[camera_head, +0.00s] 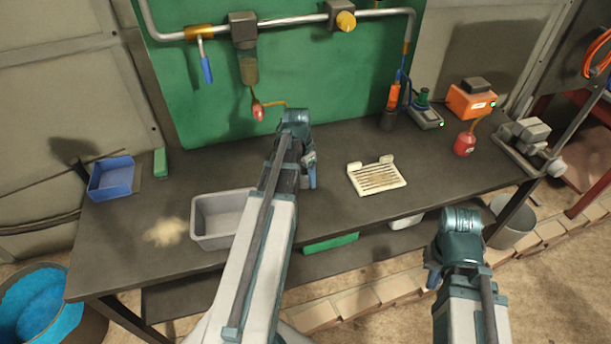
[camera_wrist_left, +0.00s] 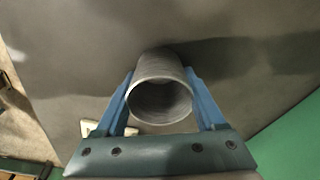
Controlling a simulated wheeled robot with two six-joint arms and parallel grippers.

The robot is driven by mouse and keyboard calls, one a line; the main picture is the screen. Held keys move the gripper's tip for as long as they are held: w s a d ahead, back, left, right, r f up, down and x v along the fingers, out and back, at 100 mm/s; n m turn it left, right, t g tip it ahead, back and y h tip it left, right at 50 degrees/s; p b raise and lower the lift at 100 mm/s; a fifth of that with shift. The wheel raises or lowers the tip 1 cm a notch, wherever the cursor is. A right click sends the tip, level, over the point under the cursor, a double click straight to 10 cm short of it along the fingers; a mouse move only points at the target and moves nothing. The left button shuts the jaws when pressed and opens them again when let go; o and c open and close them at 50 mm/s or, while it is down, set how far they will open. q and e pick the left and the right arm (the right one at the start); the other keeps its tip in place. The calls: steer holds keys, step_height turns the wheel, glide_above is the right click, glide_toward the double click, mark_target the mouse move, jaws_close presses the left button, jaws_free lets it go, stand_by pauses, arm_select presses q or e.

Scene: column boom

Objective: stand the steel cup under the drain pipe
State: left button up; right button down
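The steel cup (camera_wrist_left: 158,100) shows in the left wrist view as a grey cylinder, its open mouth towards the camera. My left gripper (camera_wrist_left: 163,103) has its blue fingers against both sides of the cup. In the head view my left gripper (camera_head: 300,160) is over the middle of the bench and hides the cup. I cannot tell whether the cup touches the bench. Metal piping (camera_head: 295,18) runs across the green board, with a downward bowl (camera_head: 249,70) under a dark block; I cannot tell which part is the drain pipe.
On the bench (camera_head: 330,220) are a blue bin (camera_head: 112,178), a grey tray (camera_head: 220,216), a pale slotted plate (camera_head: 377,176) and a red oil can (camera_head: 464,143). Bare bench lies between the left gripper and slotted plate.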

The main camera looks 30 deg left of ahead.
arm_select(q)
steer(key=o, duration=0.4)
steer(key=r+p, duration=0.4)
steer(key=s+r+p, duration=0.1)
steer(key=r+p, duration=0.7)
steer(key=shift+s+a+r, duration=0.2)
steer(key=shift+s+a, duration=0.05)
steer(key=shift+d, duration=0.1)
steer(key=shift+g+y, duration=0.8)
steer(key=s+d, duration=0.3)
steer(key=d, duration=0.7)
steer(key=s+d, duration=0.4)
steer(key=d, duration=0.7)
steer(key=s+d, duration=0.4)
steer(key=d, duration=0.7)
steer(key=shift+s+d, duration=0.1)
steer(key=shift+d, duration=0.15)
